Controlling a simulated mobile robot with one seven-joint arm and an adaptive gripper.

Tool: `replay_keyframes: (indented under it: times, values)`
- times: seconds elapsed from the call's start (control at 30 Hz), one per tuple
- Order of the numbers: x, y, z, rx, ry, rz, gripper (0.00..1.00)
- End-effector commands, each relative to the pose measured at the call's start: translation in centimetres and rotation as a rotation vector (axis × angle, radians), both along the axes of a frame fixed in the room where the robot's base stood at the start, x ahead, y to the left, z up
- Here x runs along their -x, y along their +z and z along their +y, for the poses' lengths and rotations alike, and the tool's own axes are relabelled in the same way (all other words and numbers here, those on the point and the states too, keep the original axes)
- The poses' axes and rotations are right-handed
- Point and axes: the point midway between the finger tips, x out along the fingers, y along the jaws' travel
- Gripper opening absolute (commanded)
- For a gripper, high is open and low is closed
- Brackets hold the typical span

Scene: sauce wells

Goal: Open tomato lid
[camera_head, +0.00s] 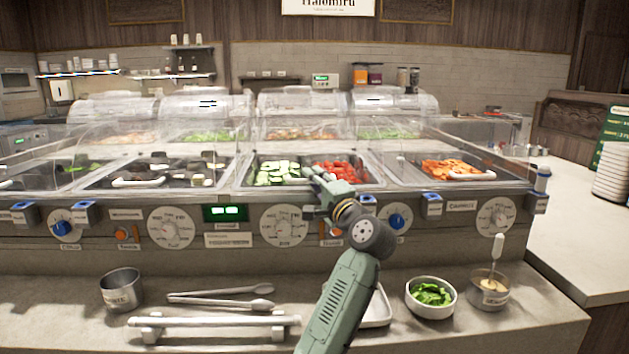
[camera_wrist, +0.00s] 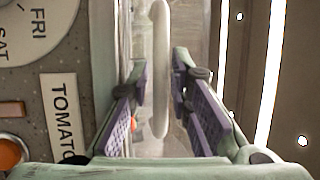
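Red tomatoes (camera_head: 338,171) lie in the right part of the middle well, beside cucumber slices (camera_head: 278,172), under a clear lid whose outline is hard to make out. In the wrist view, a pale bar handle (camera_wrist: 160,75) runs between my purple-padded fingers, with a gap visible on each side. The tomato label (camera_wrist: 64,112) is to its left. In the head view, my gripper (camera_head: 316,174) is at the front edge of the tomato well, and my arm hides the handle. My gripper is open around the handle, not closed on it.
Clear-lidded wells stand left and right, the right one with carrots (camera_head: 452,168). Knobs and dials (camera_head: 283,225) line the front panel. On the lower counter are a metal cup (camera_head: 121,288), tongs (camera_head: 220,300), a bowl of greens (camera_head: 431,297) and a sauce pot (camera_head: 487,292).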

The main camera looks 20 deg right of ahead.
Motion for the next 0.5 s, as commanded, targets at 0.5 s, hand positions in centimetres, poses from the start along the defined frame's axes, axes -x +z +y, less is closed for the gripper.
replay_keyframes:
  times: [0.5]
  values:
    - [0.04,-0.03,-0.01,0.0,0.0,0.001,0.0]
